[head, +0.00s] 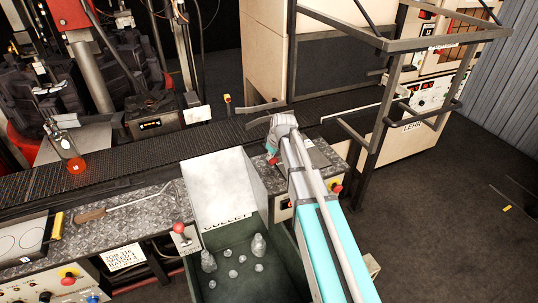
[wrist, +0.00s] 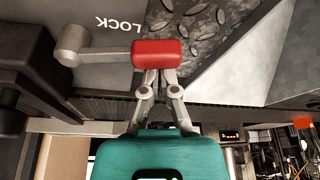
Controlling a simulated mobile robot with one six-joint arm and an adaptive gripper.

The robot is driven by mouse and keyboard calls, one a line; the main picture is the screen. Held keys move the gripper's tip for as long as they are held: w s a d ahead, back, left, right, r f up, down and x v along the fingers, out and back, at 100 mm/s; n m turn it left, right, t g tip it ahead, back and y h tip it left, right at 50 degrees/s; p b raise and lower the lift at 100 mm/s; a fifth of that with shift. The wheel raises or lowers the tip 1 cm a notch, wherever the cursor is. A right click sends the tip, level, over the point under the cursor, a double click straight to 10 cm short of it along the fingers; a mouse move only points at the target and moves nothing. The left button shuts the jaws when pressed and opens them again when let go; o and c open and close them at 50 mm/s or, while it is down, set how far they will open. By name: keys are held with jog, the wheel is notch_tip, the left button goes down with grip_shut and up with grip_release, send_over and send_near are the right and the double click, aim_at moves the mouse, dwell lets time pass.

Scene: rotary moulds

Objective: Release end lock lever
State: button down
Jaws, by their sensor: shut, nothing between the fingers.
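The end lock lever shows in the wrist view: a grey round pivot (wrist: 72,45), a short grey arm and a red grip (wrist: 160,54), beside the printed word LOCK (wrist: 119,25). My gripper (wrist: 158,76) is shut, and its fingertips are right at the red grip's near edge. I cannot tell whether they touch it. Nothing is held between them. In the head view my gripper (head: 272,155) is at the conveyor's near side, right of the cullet bin, with a small red part by it. My arm hides most of the lever there.
The cullet bin (head: 218,187), with several glass pieces inside, stands just left of my arm. The dark conveyor (head: 110,160) runs behind. A metal frame (head: 378,140) and the lehr cabinet (head: 410,132) stand right. A glowing bottle (head: 68,152) is at left.

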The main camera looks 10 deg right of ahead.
jog(key=s+n, duration=0.1)
jog(key=d+n, duration=0.1)
jog(key=shift+s+n+g+y, duration=0.3)
jog(key=shift+s+n+y, duration=0.05)
jog(key=shift+n+y, duration=0.05)
jog(key=n, duration=0.1)
jog(key=s+d+n+g, duration=0.1)
jog(key=n, duration=0.1)
jog(key=shift+s+d+n+y, duration=0.2)
jog(key=shift+s+n+y, duration=0.1)
jog(key=d+n, duration=0.1)
jog(key=n, duration=0.1)
jog(key=s+d+n+g, duration=0.1)
jog(key=n, duration=0.1)
jog(key=shift+s+d+n+g, duration=0.15)
jog(key=shift+d+n+g, duration=0.15)
jog(key=shift+d+n, duration=0.1)
jog(key=shift+s+d, duration=0.15)
jog(key=shift+d, duration=0.25)
jog(key=shift+a, duration=0.15)
jog(key=shift+s+a, duration=0.1)
jog(key=shift+a, duration=0.45)
jog(key=shift+a+r+p, duration=0.25)
jog(key=shift+a, duration=0.35)
jog(key=shift+a+r+p, duration=0.2)
jog(key=shift+a, duration=0.4)
jog(key=p+v, duration=0.8)
jog(key=v, duration=0.1)
jog(key=shift+d+p, duration=0.25)
jog(key=shift+p, duration=0.05)
